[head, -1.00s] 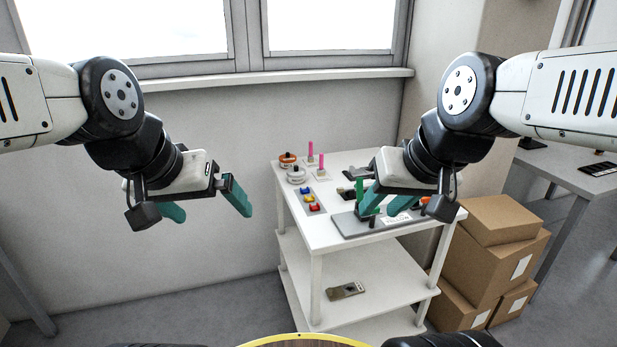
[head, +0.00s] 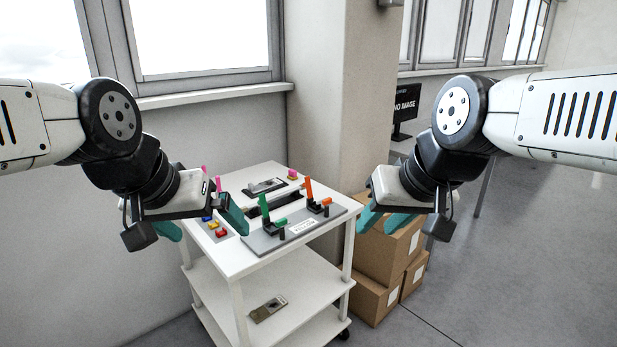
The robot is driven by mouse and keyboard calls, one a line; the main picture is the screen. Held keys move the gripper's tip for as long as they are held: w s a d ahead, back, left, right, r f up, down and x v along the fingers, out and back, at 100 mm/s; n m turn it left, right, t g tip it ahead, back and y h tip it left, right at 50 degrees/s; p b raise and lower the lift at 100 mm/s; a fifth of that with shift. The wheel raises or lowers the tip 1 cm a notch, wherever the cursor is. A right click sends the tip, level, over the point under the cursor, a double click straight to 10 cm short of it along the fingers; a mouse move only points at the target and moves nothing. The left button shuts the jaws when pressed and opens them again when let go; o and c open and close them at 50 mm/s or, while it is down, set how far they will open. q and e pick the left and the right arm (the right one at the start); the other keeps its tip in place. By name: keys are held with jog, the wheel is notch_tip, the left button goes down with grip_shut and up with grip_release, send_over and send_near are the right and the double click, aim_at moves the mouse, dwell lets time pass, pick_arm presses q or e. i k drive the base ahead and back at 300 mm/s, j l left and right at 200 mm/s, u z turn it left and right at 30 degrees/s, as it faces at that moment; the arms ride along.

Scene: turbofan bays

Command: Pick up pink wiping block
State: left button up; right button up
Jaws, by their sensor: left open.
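A small pink block (head: 292,174) lies near the back corner of the white cart's top (head: 220,255) in the head view. It is small in the picture, and I cannot tell for certain that it is the wiping block. My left gripper (head: 203,224) is open and empty in front of the cart's left side, with its teal fingers apart. It covers part of the cart top and is clear of the pink block. My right gripper (head: 384,220) hangs to the right of the cart, in front of the boxes. Its teal fingers overlap in this view, and nothing shows between them.
A grey plate with green (head: 265,207) and orange (head: 309,192) levers takes up the cart's front right. Pink posts (head: 218,184) and coloured buttons (head: 217,230) are at the left. Cardboard boxes (head: 385,252) stand right of the cart. Floor is open at far right.

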aim_at(292, 174)
jog(key=i+l+z, duration=0.4)
jog(key=i, duration=0.4)
jog(key=i+z, duration=0.4)
jog(key=i, duration=0.4)
